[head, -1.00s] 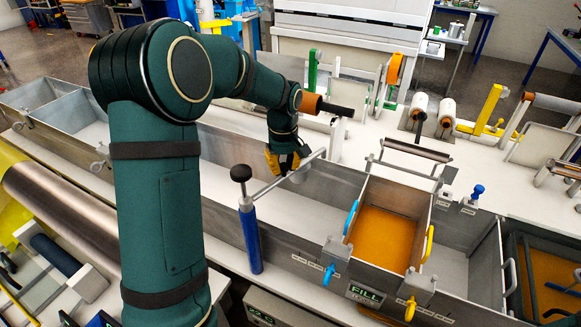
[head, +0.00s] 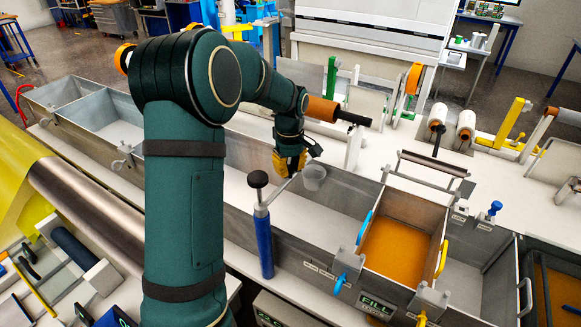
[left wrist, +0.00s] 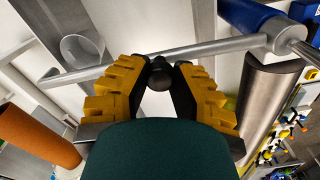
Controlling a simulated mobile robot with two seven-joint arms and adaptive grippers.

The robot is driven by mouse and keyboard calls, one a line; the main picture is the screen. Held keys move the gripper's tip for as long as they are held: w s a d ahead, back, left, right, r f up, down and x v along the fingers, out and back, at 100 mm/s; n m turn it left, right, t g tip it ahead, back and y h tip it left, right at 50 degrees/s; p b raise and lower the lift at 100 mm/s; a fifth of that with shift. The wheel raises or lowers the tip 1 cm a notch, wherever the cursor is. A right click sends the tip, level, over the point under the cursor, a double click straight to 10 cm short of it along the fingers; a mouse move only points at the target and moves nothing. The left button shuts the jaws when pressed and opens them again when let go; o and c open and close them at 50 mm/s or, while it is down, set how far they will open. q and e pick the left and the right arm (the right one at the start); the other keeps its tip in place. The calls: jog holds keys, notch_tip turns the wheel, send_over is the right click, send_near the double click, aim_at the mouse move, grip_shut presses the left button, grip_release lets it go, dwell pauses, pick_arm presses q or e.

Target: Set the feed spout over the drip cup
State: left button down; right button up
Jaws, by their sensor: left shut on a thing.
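The feed spout is a thin grey pipe (head: 275,195) on a blue post (head: 264,245) with a black knob on top. In the left wrist view the gripper (left wrist: 160,72) is shut on a dark round knob (left wrist: 159,79) at the pipe. The pipe (left wrist: 200,50) runs from the blue post (left wrist: 250,14) to a free end at the left. The clear drip cup (head: 314,177) stands by the long trough; the wrist view shows the cup (left wrist: 82,52) beside the pipe. My right gripper is out of view.
An orange roller (head: 322,108) sits close behind my gripper. To the right, a tank with orange liquid (head: 397,246) has blue and yellow handles. The long metal trough (head: 345,195) extends to both sides.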

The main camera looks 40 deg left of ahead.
pick_arm(q)
jog(key=c, duration=0.7)
grip_release()
jog(key=shift+s+f, duration=0.1)
jog(key=shift+f, duration=0.05)
jog(key=shift+r, duration=0.55)
notch_tip(320, 180, up, 11)
jog(key=shift+f, duration=0.1)
